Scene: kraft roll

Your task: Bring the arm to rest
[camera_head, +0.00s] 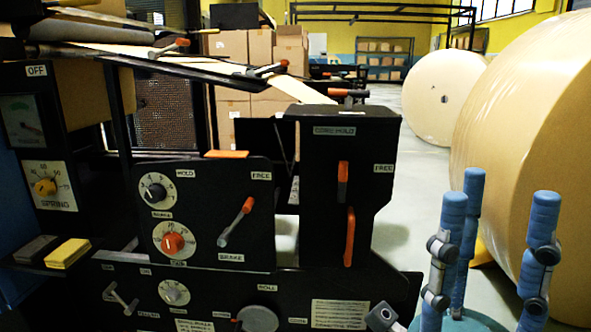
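My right gripper (492,225) shows at the lower right, with its blue jointed fingers pointing up and spread apart. Nothing is between the fingers, and its base is cut off by the bottom edge. It stands in front of the floor and a large kraft roll (540,130), to the right of the black machine (290,255). I see no contact with the machine or the roll. My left gripper is not in view.
The machine has an orange-handled brake lever (236,221), orange levers on the core-hold box (345,130), and several dials. A yellow block (67,254) lies at left. Another roll (442,95) and cardboard boxes (228,45) stand behind. Pale floor (420,190) is clear between machine and rolls.

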